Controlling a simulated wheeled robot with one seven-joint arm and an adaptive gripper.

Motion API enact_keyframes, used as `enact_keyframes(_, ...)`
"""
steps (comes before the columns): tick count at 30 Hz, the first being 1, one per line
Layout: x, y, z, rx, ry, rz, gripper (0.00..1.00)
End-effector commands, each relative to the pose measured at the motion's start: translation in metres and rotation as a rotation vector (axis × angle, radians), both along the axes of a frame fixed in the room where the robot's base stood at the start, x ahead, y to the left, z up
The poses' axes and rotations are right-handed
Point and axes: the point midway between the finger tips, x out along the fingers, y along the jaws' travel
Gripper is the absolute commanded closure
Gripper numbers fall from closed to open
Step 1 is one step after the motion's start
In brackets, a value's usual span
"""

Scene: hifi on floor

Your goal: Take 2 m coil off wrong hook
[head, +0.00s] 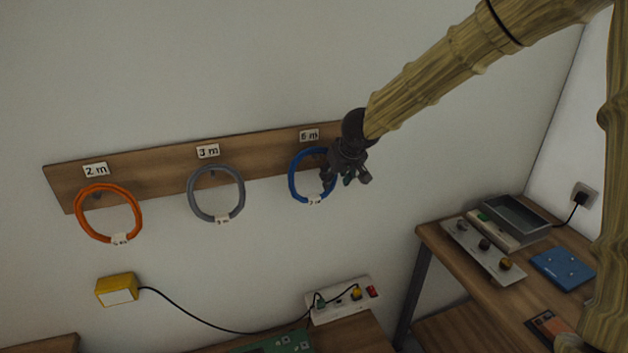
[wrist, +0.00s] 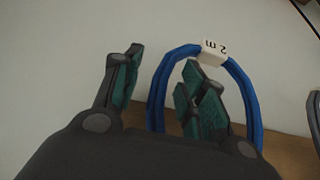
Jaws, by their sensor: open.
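The blue coil (head: 293,182) hangs at the right end of the wooden hook board, under a plate (head: 309,135) that seems to read 6 m. Its own tag reads 2 m in the wrist view (wrist: 214,47). My gripper (head: 347,181) is open at the coil's right side and hides part of it. In the wrist view, one finger of my gripper (wrist: 160,88) lies left of the blue coil (wrist: 158,85). The other overlaps the ring's opening; whether it passes through cannot be told. The blue coil's hook is hidden.
An orange coil (head: 78,212) hangs under the 2 m plate (head: 96,169) and a grey coil (head: 191,196) under the 3 m plate (head: 208,151). Below are a yellow box (head: 116,290), a power strip (head: 343,300) and, right, a bench (head: 450,257) with equipment.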

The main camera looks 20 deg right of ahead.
Motion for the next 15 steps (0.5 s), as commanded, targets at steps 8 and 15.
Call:
enact_keyframes(8,0.0001,0.0001,0.0,0.0,0.0,0.0,0.71)
enact_keyframes(15,0.0,-0.0001,-0.0001,0.0,0.0,0.0,1.0)
